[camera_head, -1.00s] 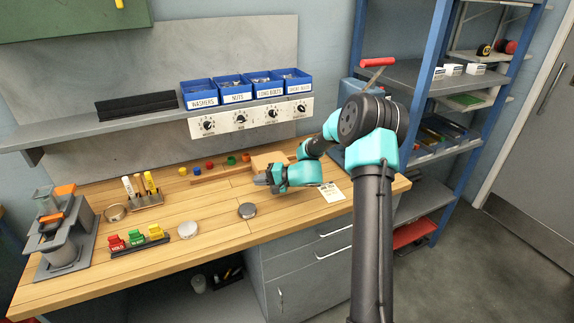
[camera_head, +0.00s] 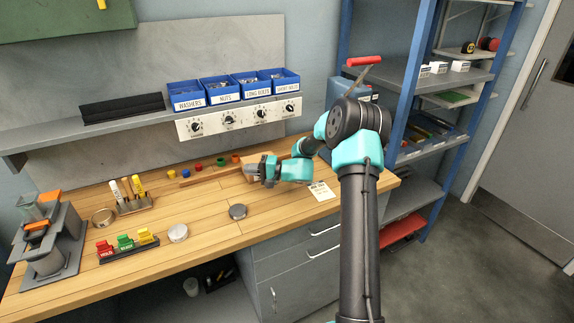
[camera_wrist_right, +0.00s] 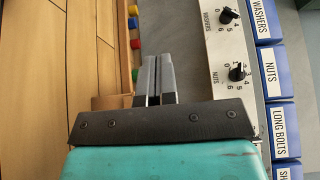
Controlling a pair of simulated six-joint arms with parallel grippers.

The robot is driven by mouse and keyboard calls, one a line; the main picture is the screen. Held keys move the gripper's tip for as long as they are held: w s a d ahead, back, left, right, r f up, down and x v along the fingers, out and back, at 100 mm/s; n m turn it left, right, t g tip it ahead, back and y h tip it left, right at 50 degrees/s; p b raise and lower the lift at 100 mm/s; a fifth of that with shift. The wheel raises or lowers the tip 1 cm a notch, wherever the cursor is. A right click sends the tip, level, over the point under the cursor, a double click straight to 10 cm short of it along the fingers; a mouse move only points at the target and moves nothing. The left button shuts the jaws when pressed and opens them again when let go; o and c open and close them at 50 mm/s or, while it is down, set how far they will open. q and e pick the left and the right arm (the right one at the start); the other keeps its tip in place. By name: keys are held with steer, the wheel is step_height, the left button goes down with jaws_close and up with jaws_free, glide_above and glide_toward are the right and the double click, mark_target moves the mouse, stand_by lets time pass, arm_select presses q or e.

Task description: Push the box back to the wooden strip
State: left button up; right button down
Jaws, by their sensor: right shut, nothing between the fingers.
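The tan box (camera_head: 250,158) sits toward the back of the bench in the head view, partly hidden behind my right gripper (camera_head: 249,171). The wooden strip (camera_head: 212,175) lies along the back of the bench, with its far part hidden behind the box and gripper. My right gripper is shut and empty, in front of the box. I cannot tell whether it touches the box. In the wrist view its closed fingers (camera_wrist_right: 158,62) point past the strip (camera_wrist_right: 123,45), and a tan surface, probably the box (camera_wrist_right: 110,102), shows beside the gripper's base. My left gripper is out of view.
Small coloured pieces (camera_head: 197,167) stand near the strip. A shelf with blue bins (camera_head: 222,88) and a dial panel (camera_head: 228,119) overhangs the back. Two round discs (camera_head: 238,211) and a paper card (camera_head: 321,190) lie in front. A holder of coloured tags (camera_head: 127,247) stands front left.

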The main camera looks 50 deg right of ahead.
steer(key=s+d, duration=0.2)
steer(key=d, duration=1.5)
steer(key=f, duration=0.4)
steer(key=shift+s+d+f, duration=0.2)
steer(key=shift+f, duration=0.15)
steer(key=shift+a+f, duration=0.15)
steer(key=shift+w+a, duration=0.1)
steer(key=shift+a, duration=0.25)
steer(key=shift+a, duration=0.1)
steer(key=shift+w+a, duration=0.1)
steer(key=shift+a, duration=0.8)
steer(key=shift+d, duration=0.1)
